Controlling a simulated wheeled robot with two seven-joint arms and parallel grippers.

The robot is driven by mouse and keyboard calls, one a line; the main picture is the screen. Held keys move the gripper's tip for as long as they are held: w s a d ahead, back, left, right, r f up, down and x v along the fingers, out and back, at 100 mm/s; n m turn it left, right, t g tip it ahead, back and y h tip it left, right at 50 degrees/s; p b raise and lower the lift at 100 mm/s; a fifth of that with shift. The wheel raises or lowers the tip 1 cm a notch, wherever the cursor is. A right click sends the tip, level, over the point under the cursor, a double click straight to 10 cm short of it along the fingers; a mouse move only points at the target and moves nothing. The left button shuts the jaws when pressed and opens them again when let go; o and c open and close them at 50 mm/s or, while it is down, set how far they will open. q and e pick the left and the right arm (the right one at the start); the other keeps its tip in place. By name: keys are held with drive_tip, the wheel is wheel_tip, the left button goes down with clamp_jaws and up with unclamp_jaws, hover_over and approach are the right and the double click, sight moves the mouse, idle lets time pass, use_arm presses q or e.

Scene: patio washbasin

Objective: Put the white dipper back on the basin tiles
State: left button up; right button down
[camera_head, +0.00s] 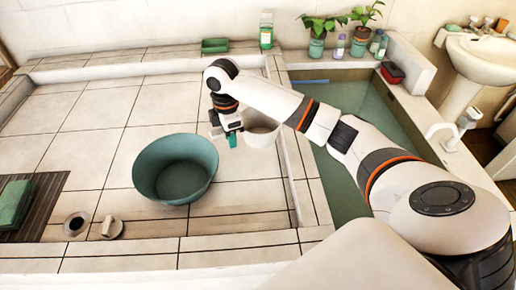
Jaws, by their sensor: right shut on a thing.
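The white dipper (262,131) shows as a pale round cup just right of my right gripper (229,136). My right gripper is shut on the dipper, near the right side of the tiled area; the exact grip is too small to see. The dipper is beside the low tiled ledge along the water-filled basin (345,97), partly hidden by my right arm. I cannot tell whether it touches the tiles (110,150) or hangs above them. My left gripper is not in view.
A large teal tub (175,168) stands on the tiles just left of and nearer than my right gripper. Two small round pieces (76,224) lie at the front left, near a dark mat (45,215). A green bottle (266,30) and potted plants (318,36) stand at the back.

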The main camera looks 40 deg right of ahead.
drive_tip(key=d+f+n, duration=0.1)
drive_tip(key=f, duration=0.2)
drive_tip(key=w+d+f+n+b, duration=0.1)
drive_tip(key=f+n, duration=0.1)
drive_tip(key=f, duration=0.2)
drive_tip(key=w+d+f+n, duration=0.1)
drive_tip(key=d+f+n, duration=0.1)
drive_tip(key=f, duration=0.1)
drive_tip(key=shift+w+d+f, duration=0.1)
drive_tip(key=shift+w+f, duration=0.1)
drive_tip(key=shift+f, duration=2.35)
drive_tip(key=shift+f, duration=0.1)
drive_tip(key=c, duration=1.2)
unclamp_jaws()
drive_tip(key=shift+o, duration=0.2)
